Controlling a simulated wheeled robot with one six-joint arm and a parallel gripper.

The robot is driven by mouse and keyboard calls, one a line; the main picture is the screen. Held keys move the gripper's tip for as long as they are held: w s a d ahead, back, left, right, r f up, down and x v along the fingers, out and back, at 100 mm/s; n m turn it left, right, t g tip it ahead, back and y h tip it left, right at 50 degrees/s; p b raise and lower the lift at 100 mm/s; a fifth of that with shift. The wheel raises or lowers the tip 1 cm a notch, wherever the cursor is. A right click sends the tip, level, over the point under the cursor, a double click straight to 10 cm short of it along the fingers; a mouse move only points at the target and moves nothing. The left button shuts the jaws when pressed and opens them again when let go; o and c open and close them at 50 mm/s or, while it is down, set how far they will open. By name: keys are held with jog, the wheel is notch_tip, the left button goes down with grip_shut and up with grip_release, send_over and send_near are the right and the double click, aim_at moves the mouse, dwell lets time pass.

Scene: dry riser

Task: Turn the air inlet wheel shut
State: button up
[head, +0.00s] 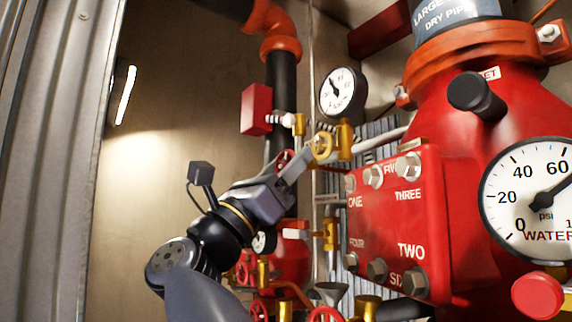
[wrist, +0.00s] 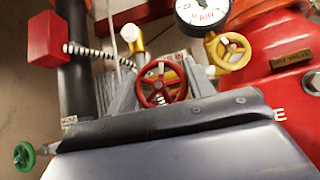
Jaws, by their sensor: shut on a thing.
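A red hand wheel (wrist: 163,84) sits between the two fingers of my gripper (wrist: 160,88) in the wrist view. My gripper is shut on this wheel, one finger on each side of it. A tag (wrist: 174,57) ending in "IN" shows just behind the wheel. In the head view my gripper (head: 294,163) reaches up and right to the small valves. The red wheel (head: 285,159) is partly hidden by the fingers there.
A yellow wheel (wrist: 230,51) stands close to the right of my gripper, under the air gauge (wrist: 202,10). A red box (wrist: 47,37) hangs at left. A green wheel (wrist: 24,156) is lower left. The red valve body (head: 400,220) is close on the right.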

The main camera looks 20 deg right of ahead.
jog(key=m+g+p, duration=0.2)
jog(key=m+g, duration=0.8)
jog(key=shift+r+m, duration=0.1)
jog(key=shift+m, duration=0.2)
jog(key=m+g+y, duration=0.1)
jog(key=m+g, duration=0.1)
jog(key=m, duration=0.1)
jog(key=m+g+y, duration=0.1)
jog(key=m+g, duration=0.2)
jog(key=m, duration=0.1)
jog(key=shift+y, duration=0.3)
jog(key=shift+s+m+g+y, duration=0.1)
jog(key=shift+m+g+y, duration=0.35)
jog(key=shift+m, duration=0.25)
jog(key=o, duration=1)
jog(key=v, duration=0.7)
jog(key=shift+a+f, duration=0.2)
jog(key=shift+f, duration=0.15)
